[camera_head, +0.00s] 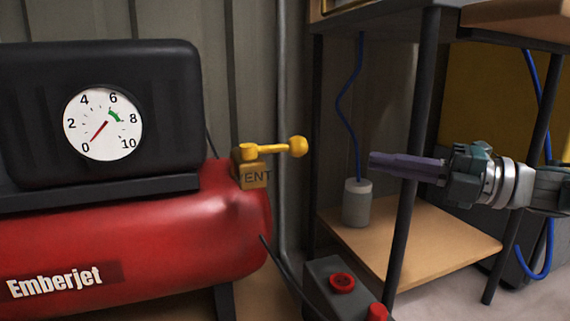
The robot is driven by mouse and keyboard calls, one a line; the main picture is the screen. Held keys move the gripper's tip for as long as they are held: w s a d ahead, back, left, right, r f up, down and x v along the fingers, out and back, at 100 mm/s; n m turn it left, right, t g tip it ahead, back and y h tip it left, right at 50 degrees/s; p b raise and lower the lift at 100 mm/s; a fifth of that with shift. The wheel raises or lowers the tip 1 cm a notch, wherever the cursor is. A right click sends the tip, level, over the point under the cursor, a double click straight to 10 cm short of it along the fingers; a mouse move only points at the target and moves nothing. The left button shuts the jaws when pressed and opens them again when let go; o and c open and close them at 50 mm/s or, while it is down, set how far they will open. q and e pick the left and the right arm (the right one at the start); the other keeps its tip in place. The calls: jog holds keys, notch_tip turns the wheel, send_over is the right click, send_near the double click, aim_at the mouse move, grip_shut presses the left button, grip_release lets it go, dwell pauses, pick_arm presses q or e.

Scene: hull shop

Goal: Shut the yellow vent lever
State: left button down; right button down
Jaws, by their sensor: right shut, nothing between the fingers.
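The yellow vent lever (275,148) sits on top of a brass-coloured block (252,176) marked with letters that read "ENT", at the right end of a red tank. The lever lies about level and points right, ending in a round yellow knob. My right gripper (374,163) comes in from the right, its fingers shut with nothing between them. In the picture its tips are to the right of the knob and a little lower, with a gap between. My left gripper is not in view.
The red tank (130,240) reads "Emberjet". Above it a black housing carries a dial (102,124), its red needle near 0. A shelf rack with dark posts (412,150) and a grey canister (357,203) stands right. A grey box (335,283) with red caps is low in front.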

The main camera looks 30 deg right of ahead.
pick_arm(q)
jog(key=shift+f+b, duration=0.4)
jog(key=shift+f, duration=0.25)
pick_arm(e)
jog(key=shift+s+d+f, duration=0.1)
jog(key=shift+s+d, duration=0.05)
jog(key=shift+d, duration=0.45)
jog(key=shift+s+d, duration=0.1)
jog(key=shift+d, duration=0.45)
